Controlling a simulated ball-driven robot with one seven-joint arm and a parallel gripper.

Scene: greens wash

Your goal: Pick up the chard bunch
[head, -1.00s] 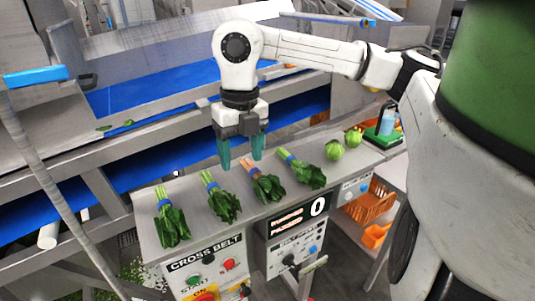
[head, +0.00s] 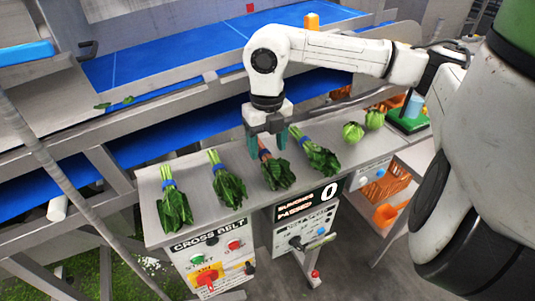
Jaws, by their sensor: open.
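The chard bunch (head: 276,173), with dark green leaves and reddish-orange stems, lies on a grey metal shelf (head: 226,223). Its leaves point toward the front of the shelf. My gripper (head: 267,149) points down over its stem end, with teal fingers open. The stems show between the two fingers, partly hidden by them. I cannot tell whether either finger touches the bunch.
Green bunches with blue bands lie close on both sides: one to the right (head: 319,157), two to the left (head: 228,184) (head: 174,205). Two round green heads (head: 353,132) sit further right. A control panel (head: 213,262) hangs in front; a blue belt (head: 200,52) runs behind.

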